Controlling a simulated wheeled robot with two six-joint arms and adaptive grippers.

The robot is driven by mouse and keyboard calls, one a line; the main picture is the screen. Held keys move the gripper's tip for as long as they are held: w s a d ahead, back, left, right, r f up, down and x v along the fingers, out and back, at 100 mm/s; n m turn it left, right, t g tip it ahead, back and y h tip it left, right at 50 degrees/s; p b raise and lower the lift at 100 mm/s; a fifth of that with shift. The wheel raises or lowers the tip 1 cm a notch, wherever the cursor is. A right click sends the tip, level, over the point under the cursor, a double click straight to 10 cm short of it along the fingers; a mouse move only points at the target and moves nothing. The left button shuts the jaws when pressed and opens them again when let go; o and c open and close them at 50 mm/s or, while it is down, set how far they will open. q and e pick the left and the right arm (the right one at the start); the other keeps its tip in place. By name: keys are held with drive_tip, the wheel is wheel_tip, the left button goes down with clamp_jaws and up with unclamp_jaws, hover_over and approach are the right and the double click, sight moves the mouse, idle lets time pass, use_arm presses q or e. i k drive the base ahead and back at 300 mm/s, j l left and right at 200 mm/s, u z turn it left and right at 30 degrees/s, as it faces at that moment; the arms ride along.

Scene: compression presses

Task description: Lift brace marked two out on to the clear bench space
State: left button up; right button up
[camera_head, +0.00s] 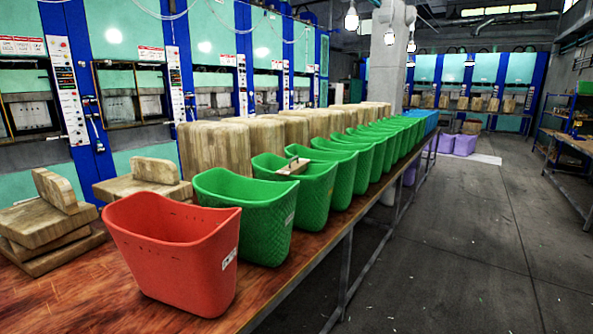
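No other brace can be picked out, and the inner floors of the bins are mostly hidden. The wooden bench (262,309) runs from the near left into the distance. Neither of my grippers shows.
A red bin (180,262) stands nearest, with a green bin (248,216) behind it and a row of more beyond. Wooden blocks (51,213) lie at the left. Bare bench shows in the left foreground. Presses (68,90) line the back; open floor (470,240) lies right.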

sight(295, 168)
drive_tip(key=l+u, duration=0.1)
drive_tip(key=u, duration=0.25)
drive_tip(key=i+l+u, duration=0.1)
drive_tip(key=u, duration=0.65)
drive_tip(key=l+u, duration=0.2)
drive_tip(key=l, duration=0.3)
drive_tip(key=l+u, duration=0.2)
drive_tip(key=l, duration=0.3)
drive_tip(key=l+u, duration=0.25)
drive_tip(key=l, duration=0.25)
drive_tip(key=k+l+u, duration=0.2)
drive_tip(key=l, duration=0.25)
drive_tip(key=k+l+u, duration=0.2)
drive_tip(key=l, duration=0.25)
drive_tip(key=i+l, duration=0.05)
drive_tip(key=i, duration=0.05)
